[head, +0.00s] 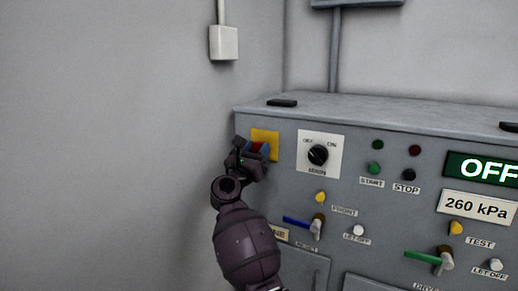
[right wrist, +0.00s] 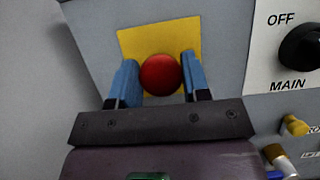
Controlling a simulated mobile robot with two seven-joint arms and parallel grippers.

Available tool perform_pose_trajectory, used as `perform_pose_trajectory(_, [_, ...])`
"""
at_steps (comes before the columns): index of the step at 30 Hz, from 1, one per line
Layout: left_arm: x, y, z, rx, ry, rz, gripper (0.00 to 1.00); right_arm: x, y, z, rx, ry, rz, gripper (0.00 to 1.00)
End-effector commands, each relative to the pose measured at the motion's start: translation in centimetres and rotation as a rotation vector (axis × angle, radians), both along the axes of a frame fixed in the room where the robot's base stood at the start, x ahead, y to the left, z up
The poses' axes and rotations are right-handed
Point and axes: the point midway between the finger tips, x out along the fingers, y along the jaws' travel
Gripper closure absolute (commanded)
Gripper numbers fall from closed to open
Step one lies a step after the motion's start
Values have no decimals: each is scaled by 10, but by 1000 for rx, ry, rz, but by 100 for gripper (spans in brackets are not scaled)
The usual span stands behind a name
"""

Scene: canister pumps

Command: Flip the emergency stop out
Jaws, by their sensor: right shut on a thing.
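The emergency stop is a round red button (right wrist: 160,74) on a yellow plate (right wrist: 137,40), at the upper left of the grey panel. In the head view the yellow plate (head: 265,135) shows, with the red button (head: 257,146) mostly hidden behind my gripper. My right gripper (right wrist: 160,78) has its blue fingers on either side of the button, shut on it. In the head view my right gripper (head: 256,152) is in front of the plate. My left gripper is not in view.
Right of the plate is the black MAIN switch (head: 317,155). Below are a yellow knob (head: 320,197) and a blue-handled valve (head: 300,222). START and STOP buttons (head: 408,175) and an OFF display (head: 485,168) are farther right. A bare wall (head: 110,140) lies left.

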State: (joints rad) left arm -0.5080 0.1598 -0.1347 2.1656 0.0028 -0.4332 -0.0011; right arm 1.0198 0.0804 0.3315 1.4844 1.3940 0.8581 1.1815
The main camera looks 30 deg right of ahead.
Motion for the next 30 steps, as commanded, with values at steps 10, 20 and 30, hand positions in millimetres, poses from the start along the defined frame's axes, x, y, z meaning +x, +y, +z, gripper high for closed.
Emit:
perform_pose_trajectory(10, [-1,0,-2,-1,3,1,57,0,2,-3,1,3,0,37])
perform_pose_trajectory(20, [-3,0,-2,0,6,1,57,-1,2,-2,0,2,1,33])
perform_pose_trajectory(30, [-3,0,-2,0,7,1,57,-22,39,-21,2,4,2,33])
